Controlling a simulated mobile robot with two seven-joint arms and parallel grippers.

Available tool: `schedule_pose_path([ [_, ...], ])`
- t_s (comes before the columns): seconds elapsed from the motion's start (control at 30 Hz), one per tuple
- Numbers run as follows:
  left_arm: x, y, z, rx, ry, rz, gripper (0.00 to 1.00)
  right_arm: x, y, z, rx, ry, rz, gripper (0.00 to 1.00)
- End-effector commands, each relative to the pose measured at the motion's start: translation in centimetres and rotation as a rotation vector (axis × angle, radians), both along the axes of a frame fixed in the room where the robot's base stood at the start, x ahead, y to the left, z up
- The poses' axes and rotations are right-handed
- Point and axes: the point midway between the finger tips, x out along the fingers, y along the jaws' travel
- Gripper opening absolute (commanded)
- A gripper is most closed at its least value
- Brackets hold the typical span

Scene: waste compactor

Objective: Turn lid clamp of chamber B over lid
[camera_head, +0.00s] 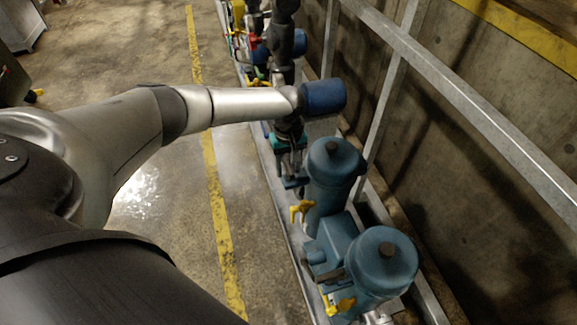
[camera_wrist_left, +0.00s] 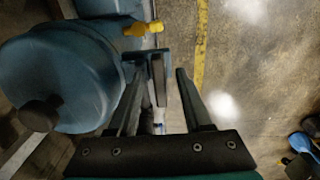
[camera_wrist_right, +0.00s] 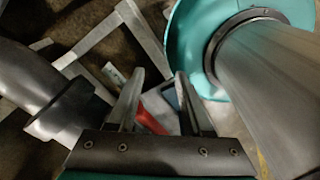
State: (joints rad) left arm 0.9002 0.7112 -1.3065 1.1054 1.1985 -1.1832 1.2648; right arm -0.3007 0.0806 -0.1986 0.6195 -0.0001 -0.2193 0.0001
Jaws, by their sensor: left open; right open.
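Two blue chambers with round lids stand at the right in the head view: a farther one (camera_head: 333,165) and a nearer one (camera_head: 382,262). I cannot tell which is chamber B. The blue lid with a dark knob (camera_wrist_left: 40,113) lies to the left. My right gripper (camera_wrist_right: 155,75) is open and empty.
Yellow handles (camera_head: 300,211) (camera_head: 341,305) stick out beside the chambers. A grey metal rail (camera_head: 470,105) runs along the right. The floor left of the yellow line (camera_head: 214,190) is largely clear. A red part (camera_wrist_right: 150,120) shows behind my right fingers.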

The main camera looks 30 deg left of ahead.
Motion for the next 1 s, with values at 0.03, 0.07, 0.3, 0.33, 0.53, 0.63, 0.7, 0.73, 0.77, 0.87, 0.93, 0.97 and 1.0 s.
schedule_pose_path([
  [0.03, -0.01, -0.01, 0.02, 0.0, 0.0, 0.0, 0.5, 0.04, -0.03, 0.01, 0.0, 0.0, 0.0, 0.5],
  [0.07, -0.01, -0.01, 0.02, 0.0, 0.0, 0.0, 0.47, 0.04, -0.03, 0.0, 0.0, 0.0, 0.0, 0.5],
  [0.3, -0.01, 0.01, 0.03, 0.0, 0.0, 0.0, 0.2, 0.06, -0.03, 0.01, -0.001, 0.0, 0.0, 0.5],
  [0.33, -0.01, 0.01, 0.04, 0.0, 0.0, 0.0, 0.16, 0.06, -0.03, 0.01, -0.001, 0.0, 0.0, 0.5],
  [0.53, -0.01, 0.02, 0.04, 0.001, 0.001, 0.0, 0.0, 0.07, -0.01, 0.01, 0.0, 0.0, 0.0, 0.5],
  [0.63, -0.02, 0.03, 0.05, 0.001, 0.001, 0.0, 0.0, 0.08, -0.01, 0.01, 0.0, 0.0, 0.0, 0.5],
  [0.7, -0.01, 0.03, 0.05, 0.001, 0.001, 0.0, 0.0, 0.08, 0.0, 0.01, 0.0, 0.0, 0.0, 0.5],
  [0.73, -0.01, 0.03, 0.05, 0.001, 0.001, 0.0, 0.0, 0.08, 0.0, 0.01, 0.0, 0.0, 0.001, 0.5],
  [0.77, -0.02, 0.04, 0.05, 0.001, 0.001, 0.0, 0.0, 0.08, 0.0, 0.01, 0.0, 0.0, 0.001, 0.5],
  [0.87, -0.02, 0.04, 0.05, 0.001, 0.001, 0.0, 0.0, 0.1, 0.01, 0.03, 0.0, -0.001, 0.001, 0.5],
  [0.93, -0.02, 0.03, 0.08, 0.001, 0.001, -0.002, 0.0, 0.1, 0.02, 0.1, 0.0, -0.001, 0.001, 0.5],
  [0.97, -0.02, 0.03, 0.09, 0.0, 0.001, -0.005, 0.0, 0.1, 0.03, 0.17, 0.0, -0.001, 0.001, 0.5],
  [1.0, -0.02, 0.01, 0.13, 0.0, 0.001, -0.009, 0.0, 0.1, 0.03, 0.28, 0.0, -0.001, 0.001, 0.5],
])
